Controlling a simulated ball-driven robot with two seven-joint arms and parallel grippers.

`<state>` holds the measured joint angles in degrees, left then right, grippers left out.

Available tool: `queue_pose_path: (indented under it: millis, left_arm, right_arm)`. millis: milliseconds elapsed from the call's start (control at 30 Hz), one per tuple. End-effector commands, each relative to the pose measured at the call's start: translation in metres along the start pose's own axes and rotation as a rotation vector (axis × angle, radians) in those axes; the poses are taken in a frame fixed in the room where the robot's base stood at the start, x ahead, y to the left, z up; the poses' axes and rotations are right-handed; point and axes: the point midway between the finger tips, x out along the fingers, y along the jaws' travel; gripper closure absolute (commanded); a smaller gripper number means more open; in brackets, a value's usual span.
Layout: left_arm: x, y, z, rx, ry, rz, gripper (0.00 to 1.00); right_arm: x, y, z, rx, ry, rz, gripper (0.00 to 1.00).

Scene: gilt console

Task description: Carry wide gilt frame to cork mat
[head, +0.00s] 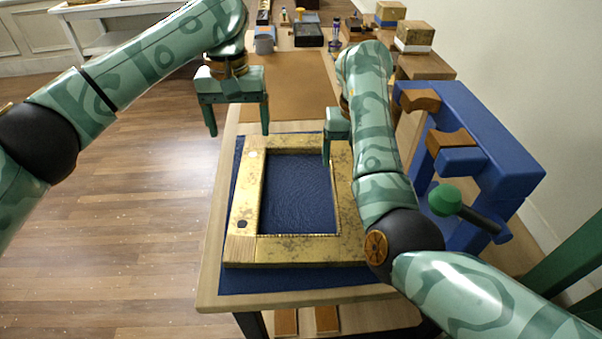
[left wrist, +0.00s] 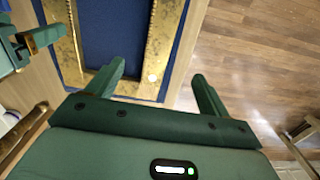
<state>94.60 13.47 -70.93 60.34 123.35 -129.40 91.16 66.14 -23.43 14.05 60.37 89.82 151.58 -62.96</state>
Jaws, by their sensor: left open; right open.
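The wide gilt frame (head: 246,190) lies flat on a dark blue mat near the table's front. It shows again in the left wrist view (left wrist: 160,40). The cork mat (head: 300,85) is a bare brown sheet on the table behind the frame. My left gripper (head: 238,132) is open and empty, fingers pointing down above the frame's far left corner; it also shows in the left wrist view (left wrist: 158,76). My right gripper (head: 334,158) is at the frame's far side, right of the left gripper. It is open; my right arm hides one finger and the frame's right rail.
A blue rack (head: 505,150) with wooden pieces and a green-headed tool (head: 446,200) stands right of the table. Boxes (head: 414,36) and a grey container (head: 264,42) are at the back. Wooden floor (head: 130,200) lies open on the left.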

Motion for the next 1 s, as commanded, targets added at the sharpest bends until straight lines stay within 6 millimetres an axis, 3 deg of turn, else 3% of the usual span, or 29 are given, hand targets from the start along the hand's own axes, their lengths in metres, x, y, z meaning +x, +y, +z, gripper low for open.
queue_pose_path:
  millis: [467, 1000]
  left_arm:
    - [0.009, 0.000, 0.000, -0.001, -0.002, 0.001, 0.20]
    - [0.109, 0.000, 0.001, -0.001, -0.004, -0.001, 0.20]
  right_arm:
    - [0.004, 0.000, 0.000, -0.002, 0.001, -0.001, 0.20]
    - [0.051, 0.000, -0.001, -0.001, 0.002, 0.000, 0.20]
